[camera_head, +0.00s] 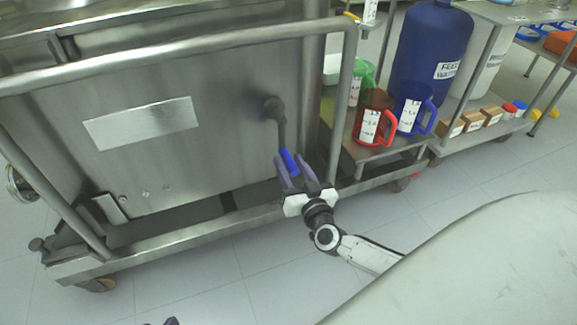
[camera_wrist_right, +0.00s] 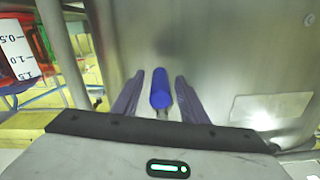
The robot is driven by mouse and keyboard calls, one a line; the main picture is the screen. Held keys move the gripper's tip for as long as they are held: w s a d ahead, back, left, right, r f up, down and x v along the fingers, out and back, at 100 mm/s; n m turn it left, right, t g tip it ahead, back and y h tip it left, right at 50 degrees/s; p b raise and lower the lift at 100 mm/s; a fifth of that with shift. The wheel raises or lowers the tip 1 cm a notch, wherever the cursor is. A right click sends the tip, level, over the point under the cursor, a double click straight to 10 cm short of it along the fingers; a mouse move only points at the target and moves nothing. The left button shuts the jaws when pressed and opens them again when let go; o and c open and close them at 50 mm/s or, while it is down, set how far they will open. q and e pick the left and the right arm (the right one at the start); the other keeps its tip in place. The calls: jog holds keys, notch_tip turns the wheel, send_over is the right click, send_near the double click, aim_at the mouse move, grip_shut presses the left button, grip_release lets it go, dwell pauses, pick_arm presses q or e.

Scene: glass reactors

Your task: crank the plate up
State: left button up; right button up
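A crank sits on the steel side panel of a wheeled machine. Its dark hub (camera_head: 273,107) is at the top and its arm hangs down to a blue handle (camera_head: 289,161). My right gripper (camera_head: 302,172) is at the handle, low in front of the panel. In the right wrist view the blue handle (camera_wrist_right: 161,89) lies between my two purple fingers (camera_wrist_right: 160,95), with a gap on either side, so the gripper is open around it. Only a purple tip of what looks like my left gripper (camera_head: 171,321) shows at the bottom edge. I cannot make out the plate.
A steel rail (camera_head: 180,46) runs around the panel, with an upright right of the crank. A cart to the right holds red (camera_head: 374,122), blue (camera_head: 413,113) and green jugs and a blue drum (camera_head: 430,50). The floor in front is clear.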

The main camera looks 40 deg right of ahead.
jog(key=shift+w+d, duration=0.15)
jog(key=shift+w, duration=0.5)
grip_shut()
